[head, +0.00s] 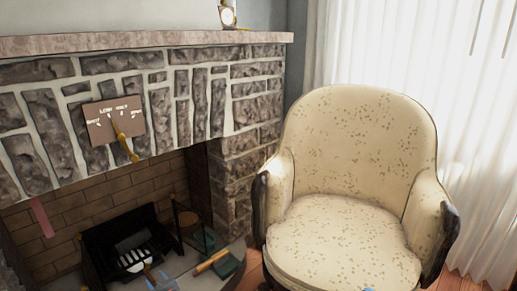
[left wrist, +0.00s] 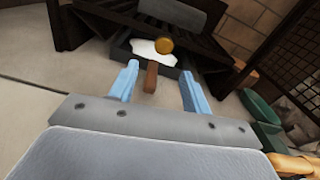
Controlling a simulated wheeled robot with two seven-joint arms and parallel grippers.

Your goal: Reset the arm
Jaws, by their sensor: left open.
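My left gripper (head: 163,284) shows at the bottom edge of the head view, low in front of the fireplace grate (head: 93,250). In the left wrist view its two pale blue fingers (left wrist: 160,84) stand apart with nothing held between them. Beyond the fingertips are a white patch, a round golden knob (left wrist: 164,46) and a short brown bar (left wrist: 151,76), at the front of the dark grate. I cannot tell how far the fingers are from the bar. A tiny blue bit (head: 368,289) at the bottom edge may be my right gripper; the rest is out of frame.
A brass lever (head: 124,145) hangs on a brown plaque (head: 101,122) on the stone fireplace. A cream armchair (head: 350,225) stands at the right. A green container (left wrist: 262,109) and a mesh screen (left wrist: 287,60) are right of the grate. Pale floor (left wrist: 45,68) lies clear at left.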

